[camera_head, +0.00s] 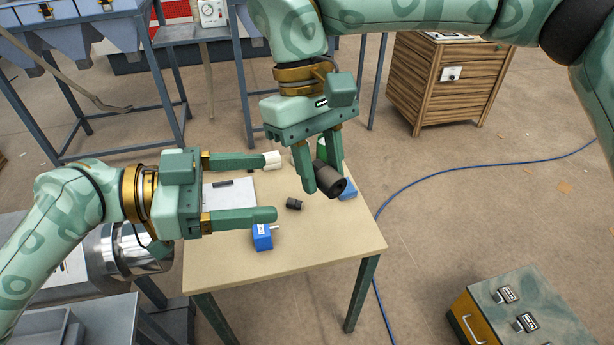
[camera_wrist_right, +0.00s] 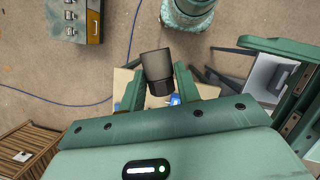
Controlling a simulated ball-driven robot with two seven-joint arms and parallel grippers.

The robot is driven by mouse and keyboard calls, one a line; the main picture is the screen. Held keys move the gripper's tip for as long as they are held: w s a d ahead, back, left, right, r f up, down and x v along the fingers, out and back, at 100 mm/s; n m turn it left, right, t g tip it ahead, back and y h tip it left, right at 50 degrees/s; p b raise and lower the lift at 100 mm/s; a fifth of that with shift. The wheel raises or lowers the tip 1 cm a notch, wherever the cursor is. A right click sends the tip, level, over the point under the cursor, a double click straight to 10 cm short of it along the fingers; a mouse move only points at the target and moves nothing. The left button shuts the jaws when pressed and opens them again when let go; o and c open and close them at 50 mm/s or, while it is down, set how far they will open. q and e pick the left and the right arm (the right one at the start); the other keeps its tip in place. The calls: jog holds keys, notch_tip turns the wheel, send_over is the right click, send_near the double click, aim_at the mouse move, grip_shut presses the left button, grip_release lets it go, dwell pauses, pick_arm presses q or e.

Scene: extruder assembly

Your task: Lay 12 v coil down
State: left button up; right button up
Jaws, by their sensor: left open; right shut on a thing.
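My right gripper (camera_head: 330,170) is shut on a dark cylinder, seemingly the 12 V coil (camera_head: 335,181), and holds it tilted above the table's right part. In the right wrist view the coil (camera_wrist_right: 157,68) sticks out between the fingers of my right gripper (camera_wrist_right: 170,98). My left gripper (camera_head: 272,187) is open, its fingers spread over the table's left part; I see nothing gripped between them. The tabletop (camera_head: 320,240) is pale and partly hidden by both grippers.
On the table are a small black cylinder (camera_head: 293,204), a blue block with a shaft (camera_head: 262,238), another blue part (camera_head: 348,189), a white block (camera_head: 272,160) and a white sheet (camera_head: 230,194). The front right of the tabletop is clear. A wooden cabinet (camera_head: 445,85) stands behind.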

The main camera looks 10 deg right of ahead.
aim_at(330, 181)
pick_arm(q)
jog(key=d, duration=0.3)
jog(key=d+f, duration=0.1)
jog(key=d, duration=0.6)
jog(key=shift+d+f, duration=0.3)
jog(key=shift+d, duration=0.05)
jog(key=c, duration=1)
jog(key=shift+c, duration=0.2)
pick_arm(e)
jog(key=o, duration=1.1)
